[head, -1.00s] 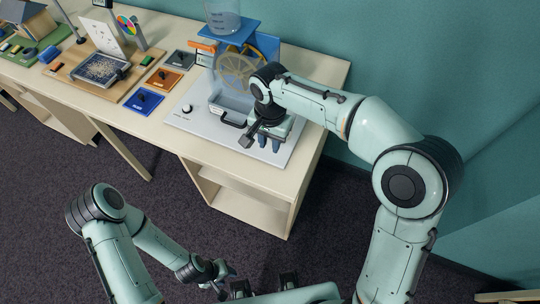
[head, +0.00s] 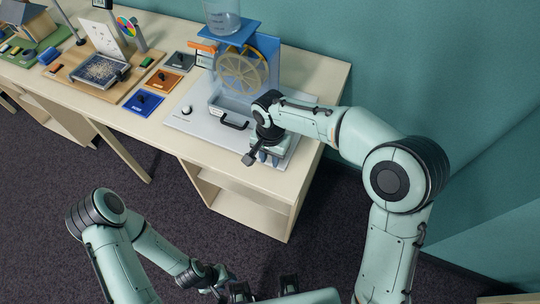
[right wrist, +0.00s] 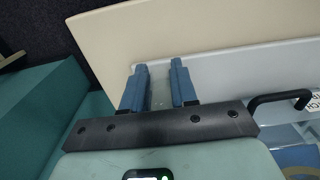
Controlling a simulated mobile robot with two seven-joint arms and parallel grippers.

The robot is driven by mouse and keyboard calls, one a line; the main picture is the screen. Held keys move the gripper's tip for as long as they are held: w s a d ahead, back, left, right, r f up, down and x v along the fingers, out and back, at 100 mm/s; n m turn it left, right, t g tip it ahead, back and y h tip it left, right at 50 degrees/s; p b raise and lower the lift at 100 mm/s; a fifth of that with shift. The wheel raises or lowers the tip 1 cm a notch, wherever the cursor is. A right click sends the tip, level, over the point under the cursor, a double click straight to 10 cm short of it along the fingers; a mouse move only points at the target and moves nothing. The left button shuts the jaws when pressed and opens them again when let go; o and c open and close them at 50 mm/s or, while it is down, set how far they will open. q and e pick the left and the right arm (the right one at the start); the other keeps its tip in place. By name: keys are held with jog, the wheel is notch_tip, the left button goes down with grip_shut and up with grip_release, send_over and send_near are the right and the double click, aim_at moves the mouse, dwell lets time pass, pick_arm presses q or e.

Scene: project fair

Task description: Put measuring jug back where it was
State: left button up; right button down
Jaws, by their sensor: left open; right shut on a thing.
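My right gripper (head: 268,155) is over the right front part of the pale exhibit board (head: 190,128), fingers pointing down. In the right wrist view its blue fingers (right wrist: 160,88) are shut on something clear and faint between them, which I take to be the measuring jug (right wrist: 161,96). The jug's shape is hard to make out, and in the head view the gripper and wrist hide it. I cannot tell whether it touches the board. My left gripper (head: 222,283) is open, low at the bottom of the head view, away from the table.
On the board stand a wheel (head: 242,73) in a blue frame, a clear tank (head: 222,17) on top, a grey trough (head: 217,101) and a black handle (head: 234,123). Coloured tiles lie left. The table's (head: 318,80) right end is bare; a teal wall is behind.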

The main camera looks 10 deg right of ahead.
jog(key=c, duration=0.9)
grip_release()
jog(key=shift+r, duration=0.45)
notch_tip(320, 180, up, 11)
jog(key=shift+s+r+p, duration=0.1)
jog(key=shift+r+p, duration=0.1)
jog(key=shift+p, duration=0.7)
pick_arm(q)
jog(key=shift+w+r, duration=0.35)
jog(key=shift+r, duration=0.2)
jog(key=shift+w+r, duration=0.3)
jog(key=shift+r, duration=0.2)
